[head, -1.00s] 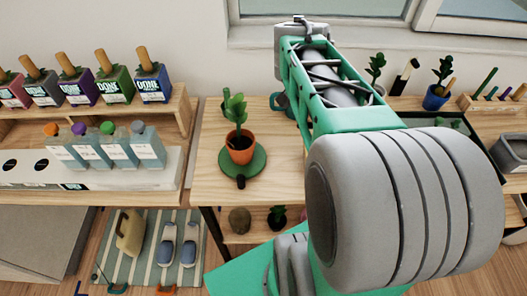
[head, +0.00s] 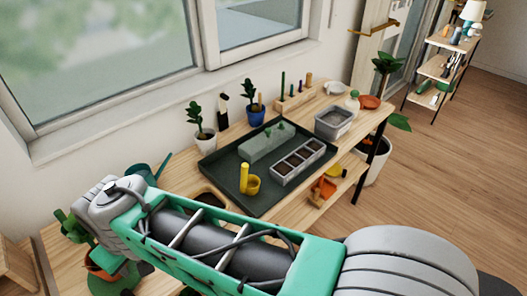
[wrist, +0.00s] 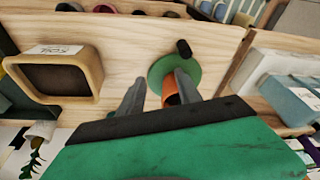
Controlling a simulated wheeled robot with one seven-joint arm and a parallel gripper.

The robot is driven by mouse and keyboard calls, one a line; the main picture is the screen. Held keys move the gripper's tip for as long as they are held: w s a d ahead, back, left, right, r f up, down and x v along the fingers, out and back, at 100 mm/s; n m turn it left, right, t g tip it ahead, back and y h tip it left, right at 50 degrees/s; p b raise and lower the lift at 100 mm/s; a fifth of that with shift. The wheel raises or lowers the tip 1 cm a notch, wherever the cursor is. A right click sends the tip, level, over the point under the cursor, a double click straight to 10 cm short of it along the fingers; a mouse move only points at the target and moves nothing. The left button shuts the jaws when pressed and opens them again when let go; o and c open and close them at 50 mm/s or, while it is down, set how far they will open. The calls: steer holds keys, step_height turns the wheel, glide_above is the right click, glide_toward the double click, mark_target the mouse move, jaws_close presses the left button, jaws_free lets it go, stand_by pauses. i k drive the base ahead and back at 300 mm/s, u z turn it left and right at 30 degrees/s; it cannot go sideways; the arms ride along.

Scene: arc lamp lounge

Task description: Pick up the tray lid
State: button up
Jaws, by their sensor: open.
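A pale, translucent green box-shaped piece (head: 262,148), likely the tray lid, sits in the back part of a dark green tray (head: 222,170) on the wooden table in the head view. It lies beside a grey divided planter (head: 306,157). My gripper (wrist: 160,77) is open in the wrist view, its two grey fingers apart. Beyond them are a green round saucer (wrist: 160,68) with a dark knob and part of an orange pot (wrist: 172,98). The lid is not visible in the wrist view. My fingers are hidden in the head view.
A yellow watering-can-like item (head: 251,184) stands at the tray's front. Behind the tray are a white pot (head: 202,139) and a blue pot (head: 255,115). A grey tub (head: 333,122) stands right of it. A wood-framed box (wrist: 60,72) is left in the wrist view.

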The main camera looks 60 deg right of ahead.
mark_target(253, 150)
steer(key=u, duration=2.3)
steer(key=k, duration=1.45)
